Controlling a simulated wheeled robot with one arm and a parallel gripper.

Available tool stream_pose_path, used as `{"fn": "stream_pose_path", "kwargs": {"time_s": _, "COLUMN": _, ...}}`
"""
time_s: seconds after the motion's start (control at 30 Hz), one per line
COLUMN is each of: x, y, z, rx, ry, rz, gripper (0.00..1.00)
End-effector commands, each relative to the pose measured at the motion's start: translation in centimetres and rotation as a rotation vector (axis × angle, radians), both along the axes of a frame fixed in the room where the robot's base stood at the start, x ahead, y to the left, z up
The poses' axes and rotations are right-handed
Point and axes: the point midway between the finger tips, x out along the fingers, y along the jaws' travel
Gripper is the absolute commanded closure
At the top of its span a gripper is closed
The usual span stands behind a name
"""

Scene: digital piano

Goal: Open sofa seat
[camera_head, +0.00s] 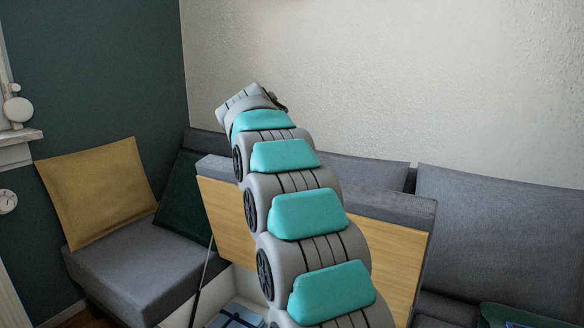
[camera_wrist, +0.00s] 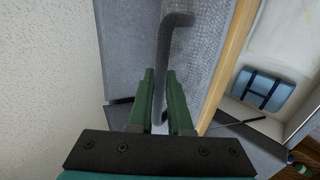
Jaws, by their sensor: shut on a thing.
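The sofa seat (camera_head: 400,255) is raised and tilted steeply up, its pale wooden underside facing me and its grey cushion edge on top. In the wrist view its grey fabric (camera_wrist: 205,60) and wooden edge (camera_wrist: 233,50) run beside my fingers. My gripper (camera_wrist: 160,80) has its green fingers shut on a grey bent handle (camera_wrist: 170,40) at the seat. In the head view my arm covers the middle of the seat, and my fingers are hidden behind my wrist.
Below the seat is an open white storage space with a blue strapped item (camera_wrist: 268,90). A thin dark strut (camera_head: 203,280) stands at its left. A yellow cushion (camera_head: 98,188) rests on the left grey seat (camera_head: 140,270). The textured wall (camera_head: 400,80) is close behind.

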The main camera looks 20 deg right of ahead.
Motion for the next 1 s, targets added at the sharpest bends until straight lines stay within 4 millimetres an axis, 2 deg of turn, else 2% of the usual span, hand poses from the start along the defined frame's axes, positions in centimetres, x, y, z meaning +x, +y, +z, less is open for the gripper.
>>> {"fn": "stream_pose_path", "kwargs": {"time_s": 0.3, "x": 0.03, "y": 0.07, "z": -0.07, "rx": 0.001, "ry": 0.0, "rz": 0.001, "gripper": 1.0}}
{"fn": "stream_pose_path", "kwargs": {"time_s": 0.33, "x": 0.04, "y": 0.08, "z": -0.07, "rx": 0.001, "ry": 0.0, "rz": 0.001, "gripper": 0.79}}
{"fn": "stream_pose_path", "kwargs": {"time_s": 0.57, "x": 0.03, "y": 0.08, "z": -0.01, "rx": 0.001, "ry": -0.001, "rz": 0.001, "gripper": 0.54}}
{"fn": "stream_pose_path", "kwargs": {"time_s": 1.0, "x": -0.29, "y": 0.53, "z": 0.59, "rx": 0.0, "ry": -0.002, "rz": 0.001, "gripper": 0.53}}
